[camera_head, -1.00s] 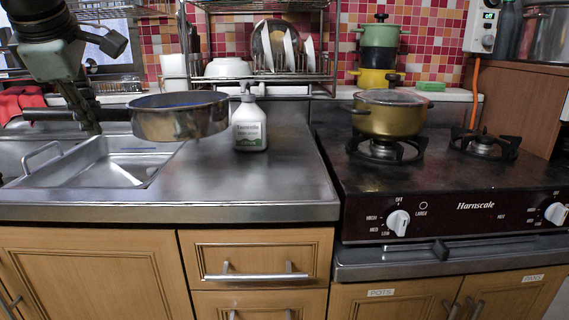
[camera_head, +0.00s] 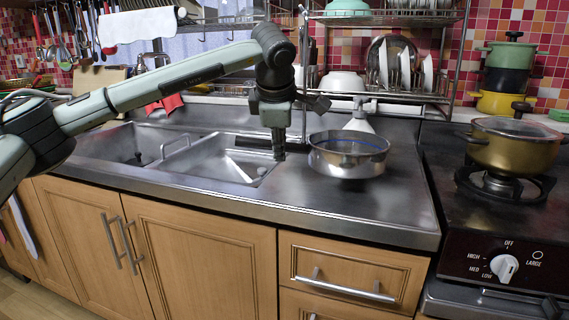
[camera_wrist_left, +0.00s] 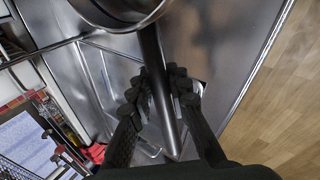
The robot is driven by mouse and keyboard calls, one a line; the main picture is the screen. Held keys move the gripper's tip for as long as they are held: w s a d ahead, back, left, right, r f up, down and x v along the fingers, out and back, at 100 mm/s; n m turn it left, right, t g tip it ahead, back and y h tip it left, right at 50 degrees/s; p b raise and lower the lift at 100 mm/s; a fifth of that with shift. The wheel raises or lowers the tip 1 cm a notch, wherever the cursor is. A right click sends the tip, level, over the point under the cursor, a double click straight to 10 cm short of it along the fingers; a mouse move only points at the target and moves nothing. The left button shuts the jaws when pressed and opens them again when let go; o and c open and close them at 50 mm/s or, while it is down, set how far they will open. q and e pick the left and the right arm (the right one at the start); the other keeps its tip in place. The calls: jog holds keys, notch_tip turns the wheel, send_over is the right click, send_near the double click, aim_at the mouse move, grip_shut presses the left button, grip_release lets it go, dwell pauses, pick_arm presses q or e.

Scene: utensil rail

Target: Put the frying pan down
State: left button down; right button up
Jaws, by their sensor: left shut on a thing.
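The frying pan (camera_head: 348,160) is a round metal pan with a dark handle. In the head view it is level over the steel counter, right of the sink, with a dark shadow beneath it. It looks slightly above the counter, but I cannot tell the gap exactly. My left gripper (camera_head: 278,150) points down and is shut on the handle, left of the pan body. In the left wrist view the handle (camera_wrist_left: 158,70) runs between the fingers, and part of the pan body (camera_wrist_left: 118,8) shows at the top. My right gripper is not in view.
A white bottle (camera_head: 359,122) stands just behind the pan. The sink (camera_head: 215,160) lies to the left. The stove (camera_head: 500,230) with a gold pot (camera_head: 512,150) is at the right. A dish rack (camera_head: 395,95) stands behind. The counter (camera_head: 390,210) in front of the pan is clear.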

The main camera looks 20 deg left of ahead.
pick_arm(q)
jog(key=shift+w+d+f, duration=0.25)
jog(key=shift+f, duration=0.1)
notch_tip(320, 180, down, 3)
jog(key=shift+f, duration=0.25)
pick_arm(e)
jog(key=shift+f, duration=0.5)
pick_arm(q)
jog(key=shift+f, duration=0.1)
jog(key=c, duration=1.4)
grip_release()
jog(key=shift+c, duration=0.2)
jog(key=shift+f, duration=0.1)
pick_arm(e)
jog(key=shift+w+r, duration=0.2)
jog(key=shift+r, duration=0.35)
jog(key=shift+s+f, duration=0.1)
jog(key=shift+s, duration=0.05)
